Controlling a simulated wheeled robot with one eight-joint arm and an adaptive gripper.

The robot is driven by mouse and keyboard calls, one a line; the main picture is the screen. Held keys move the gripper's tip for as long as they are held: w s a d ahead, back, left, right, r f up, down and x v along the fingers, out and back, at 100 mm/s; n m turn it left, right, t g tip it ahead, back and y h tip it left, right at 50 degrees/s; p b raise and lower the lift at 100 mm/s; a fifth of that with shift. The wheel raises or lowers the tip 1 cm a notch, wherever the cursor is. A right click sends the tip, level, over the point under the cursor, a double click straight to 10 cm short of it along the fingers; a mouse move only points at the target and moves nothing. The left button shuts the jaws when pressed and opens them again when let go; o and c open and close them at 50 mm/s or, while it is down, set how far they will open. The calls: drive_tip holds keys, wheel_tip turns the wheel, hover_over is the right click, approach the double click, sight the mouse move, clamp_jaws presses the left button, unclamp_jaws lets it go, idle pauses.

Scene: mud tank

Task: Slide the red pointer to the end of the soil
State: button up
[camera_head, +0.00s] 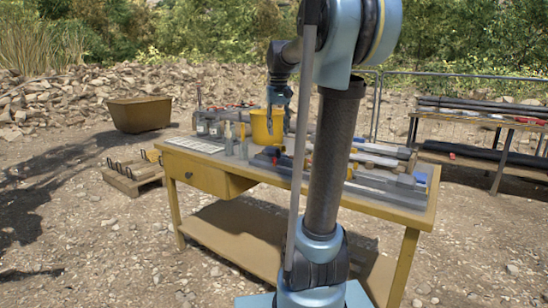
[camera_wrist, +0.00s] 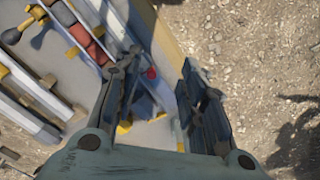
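In the wrist view a small red piece (camera_wrist: 151,72), which looks like the red pointer, sits on a grey rail between my fingertips in the picture. Whether a finger touches it I cannot tell. A red-brown and dark soil core (camera_wrist: 88,42) lies in a grey tray to the upper left of it, its near end partly behind my left finger. My gripper (camera_wrist: 160,68) is open, fingers pointing down, with nothing visibly held.
The yellow table (camera_head: 210,172) carries a yellow bucket (camera_head: 267,127), bottles (camera_head: 208,126) and several long trays. The wrist view shows more rails and tools at left and the table edge (camera_wrist: 170,35) close by, with gravel beyond. A second table (camera_head: 480,122) stands at right.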

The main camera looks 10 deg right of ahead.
drive_tip(key=w+r, duration=0.3)
drive_tip(key=w, duration=0.6)
drive_tip(key=f, duration=1.7)
drive_tip(key=shift+s, duration=0.3)
drive_tip(key=shift+c, duration=0.3)
clamp_jaws()
